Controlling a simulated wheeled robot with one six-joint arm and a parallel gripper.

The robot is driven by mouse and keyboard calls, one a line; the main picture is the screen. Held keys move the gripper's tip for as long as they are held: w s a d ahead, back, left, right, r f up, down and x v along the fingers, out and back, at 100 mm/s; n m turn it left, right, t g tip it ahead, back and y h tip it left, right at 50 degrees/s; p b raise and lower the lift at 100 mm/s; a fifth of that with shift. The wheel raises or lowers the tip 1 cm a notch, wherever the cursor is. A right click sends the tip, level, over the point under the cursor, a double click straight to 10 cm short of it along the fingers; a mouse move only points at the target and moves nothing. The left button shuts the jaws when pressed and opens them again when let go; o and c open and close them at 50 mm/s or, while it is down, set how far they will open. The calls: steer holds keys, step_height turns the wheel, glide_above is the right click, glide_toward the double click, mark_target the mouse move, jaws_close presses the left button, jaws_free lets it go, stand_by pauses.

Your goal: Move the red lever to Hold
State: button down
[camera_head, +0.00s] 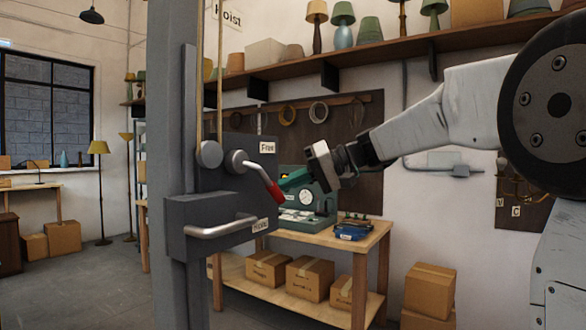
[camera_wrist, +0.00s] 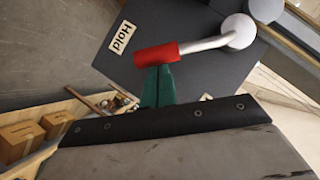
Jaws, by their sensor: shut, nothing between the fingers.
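The red lever (camera_head: 274,192) has a silver arm running from a round hub on the grey hoist box down and right to its red grip. The grip is between the "Free" label (camera_head: 267,147) above and the "Hold" label (camera_head: 260,225) below. In the wrist view the red grip (camera_wrist: 156,55) lies beside the Hold label (camera_wrist: 122,37), a short gap apart. My gripper (camera_head: 283,184) is shut and empty, its green fingertips (camera_wrist: 157,72) right at the grip's side. They look touching, but exact contact is hard to tell.
The grey post (camera_head: 174,110) carries the hoist box, with a silver bar handle (camera_head: 220,231) low on it. Ropes (camera_head: 220,70) run up from the box. Behind stands a wooden workbench (camera_head: 335,238) with a green device (camera_head: 305,205) and boxes below.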

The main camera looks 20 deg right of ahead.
steer(key=s+a+f+m+y, duration=0.4)
steer(key=a+f+m+y, duration=0.1)
steer(key=f+m, duration=0.1)
steer(key=shift+a+f, duration=0.2)
steer(key=shift+f, duration=0.15)
stand_by(0.6)
steer(key=shift+d, duration=0.1)
